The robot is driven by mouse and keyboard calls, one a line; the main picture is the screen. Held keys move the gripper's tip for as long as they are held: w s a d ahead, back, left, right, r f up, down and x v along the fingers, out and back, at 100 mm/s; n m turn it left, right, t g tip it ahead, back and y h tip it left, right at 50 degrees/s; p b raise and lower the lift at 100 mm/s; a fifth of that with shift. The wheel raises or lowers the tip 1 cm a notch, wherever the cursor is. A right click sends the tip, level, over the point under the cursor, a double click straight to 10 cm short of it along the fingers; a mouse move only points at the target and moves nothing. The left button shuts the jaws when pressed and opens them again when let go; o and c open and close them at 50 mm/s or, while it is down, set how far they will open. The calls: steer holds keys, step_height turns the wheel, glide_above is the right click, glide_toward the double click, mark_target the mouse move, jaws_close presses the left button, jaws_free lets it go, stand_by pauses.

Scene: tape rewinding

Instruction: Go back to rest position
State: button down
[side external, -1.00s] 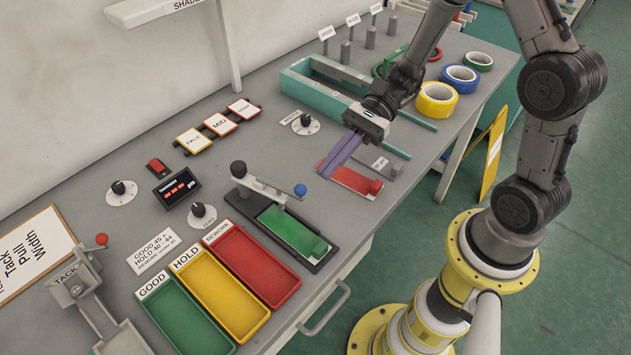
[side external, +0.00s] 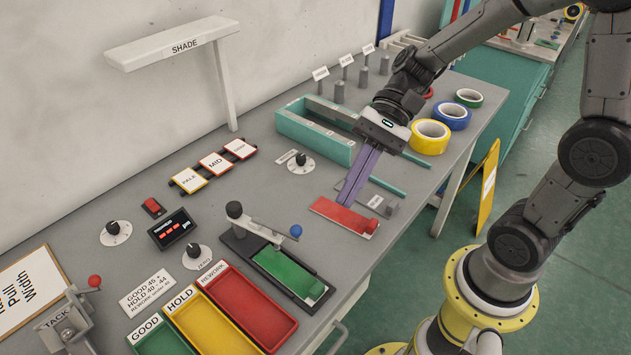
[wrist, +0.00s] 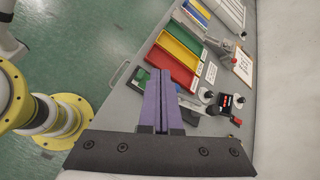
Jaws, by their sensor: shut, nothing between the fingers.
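My gripper (side external: 349,199) has two long purple fingers pressed together with nothing between them. In the wrist view the closed fingers (wrist: 162,76) point toward the coloured bins and hide part of the bench.
Green, yellow and red bins (side external: 250,309) stand at the bench front. A lever fixture with a green bed (side external: 285,270) is left of the red tray. Behind my gripper are a teal open box (side external: 305,128) and tape rolls (side external: 430,137). A shade arm (side external: 170,42) overhangs the back left.

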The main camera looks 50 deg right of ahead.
steer(key=s+d+r+n+t+h, duration=0.3)
steer(key=s+d+n+h, duration=0.1)
steer(key=s+n+h, duration=0.3)
steer(key=s+d+n+t+h, duration=0.1)
steer(key=d+n+t+h, duration=0.2)
steer(key=d, duration=0.5)
steer(key=shift+s+d+r+n+h, duration=0.15)
steer(key=shift+d+r+n+h, duration=0.1)
steer(key=shift+n+h, duration=0.35)
